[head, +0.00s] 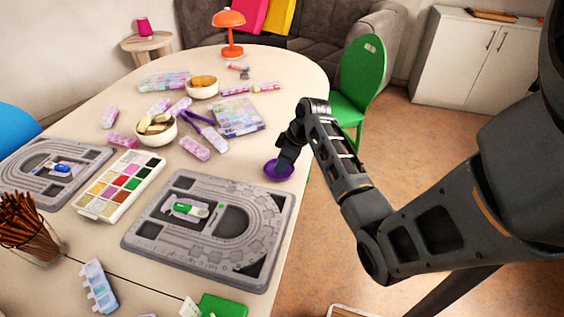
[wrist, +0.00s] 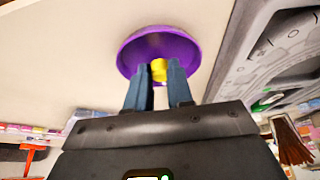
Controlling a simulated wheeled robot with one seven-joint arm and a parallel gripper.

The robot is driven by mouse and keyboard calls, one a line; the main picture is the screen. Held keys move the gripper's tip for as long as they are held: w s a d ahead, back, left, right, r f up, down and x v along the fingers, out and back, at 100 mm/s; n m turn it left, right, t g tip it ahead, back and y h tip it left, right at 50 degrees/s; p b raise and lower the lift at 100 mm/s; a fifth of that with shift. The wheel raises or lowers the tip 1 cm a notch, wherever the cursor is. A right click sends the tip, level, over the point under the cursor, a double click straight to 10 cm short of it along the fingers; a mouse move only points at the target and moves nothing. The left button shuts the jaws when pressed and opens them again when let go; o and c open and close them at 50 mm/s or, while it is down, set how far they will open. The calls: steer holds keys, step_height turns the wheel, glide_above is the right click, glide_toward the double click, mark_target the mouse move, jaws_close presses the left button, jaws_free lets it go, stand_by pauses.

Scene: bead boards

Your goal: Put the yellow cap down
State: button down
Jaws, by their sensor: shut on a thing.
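My gripper (head: 284,164) reaches down over a purple bowl (head: 278,173) at the right edge of the table. In the wrist view my gripper (wrist: 160,74) has its two blue-grey fingers shut on the yellow cap (wrist: 158,68). The cap shows between the fingertips, against the inside of the purple bowl (wrist: 193,52). I cannot tell whether the cap touches the bowl's bottom. In the head view the cap is hidden by my gripper and the bowl.
A grey bead board (head: 150,231) lies just left of and in front of the bowl, with a green-and-white item on it. Clear bead boxes (head: 238,118) and a cream bowl (head: 157,138) stand further back. A green chair (head: 362,80) is beyond the table's right edge.

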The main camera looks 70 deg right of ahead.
steer(key=shift+f, duration=0.4)
steer(key=c, duration=1)
jaws_free()
steer(key=shift+r, duration=0.1)
